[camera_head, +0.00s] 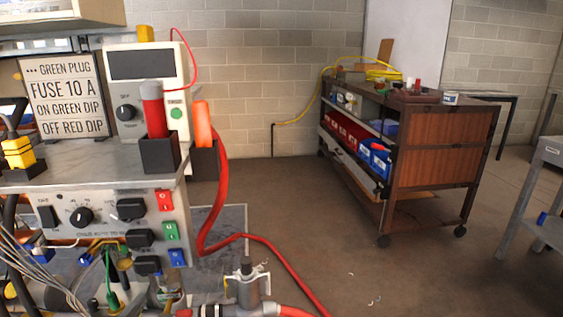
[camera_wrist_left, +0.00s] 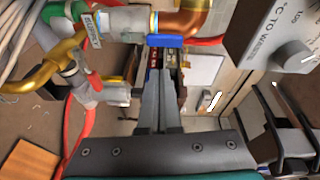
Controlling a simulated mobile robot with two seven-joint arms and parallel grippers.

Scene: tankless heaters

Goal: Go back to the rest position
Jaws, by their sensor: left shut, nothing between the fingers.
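My left gripper (camera_wrist_left: 163,78) shows in the left wrist view. Its grey fingers lie together with nothing between them. Beyond the tips are a blue part (camera_wrist_left: 170,41) and a copper elbow (camera_wrist_left: 184,20); I cannot tell whether the fingers touch anything. In the head view I cannot make out the left gripper clearly among the pipes and cables at the lower left. My right gripper shows in neither view.
The heater test bench with its control panel (camera_head: 105,222) fills the left side. A red hose (camera_head: 215,205) hangs from it, near a grey fitting (camera_head: 247,287). A wooden trolley (camera_head: 440,155) stands at the back right. The floor (camera_head: 340,250) between is mostly clear.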

